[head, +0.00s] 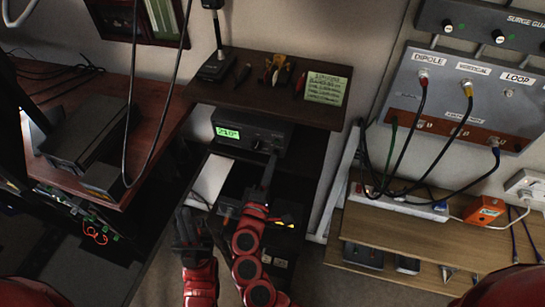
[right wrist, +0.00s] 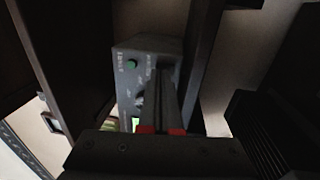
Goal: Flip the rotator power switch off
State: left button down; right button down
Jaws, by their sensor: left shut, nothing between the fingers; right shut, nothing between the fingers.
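The rotator controller (head: 262,134) is a dark box on the shelf under the small desk in the head view, with a lit green display (head: 228,132) reading about 210 and a knob. In the right wrist view its front panel (right wrist: 128,88) shows a green button (right wrist: 131,64), a dark knob and blurred lettering. The power switch is not clearly visible; the fingers cover part of the panel. My left gripper (head: 184,218) is shut and empty, lower left.
The small desk top (head: 215,90) overhangs the controller, with a microphone (head: 214,60), tools and a green note (head: 326,88) on it. A white sheet (head: 212,180) lies below the controller at left. An antenna panel (head: 470,95) with cables hangs at right.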

jog(key=shift+w+d, duration=0.15)
jog(key=shift+w, duration=0.25)
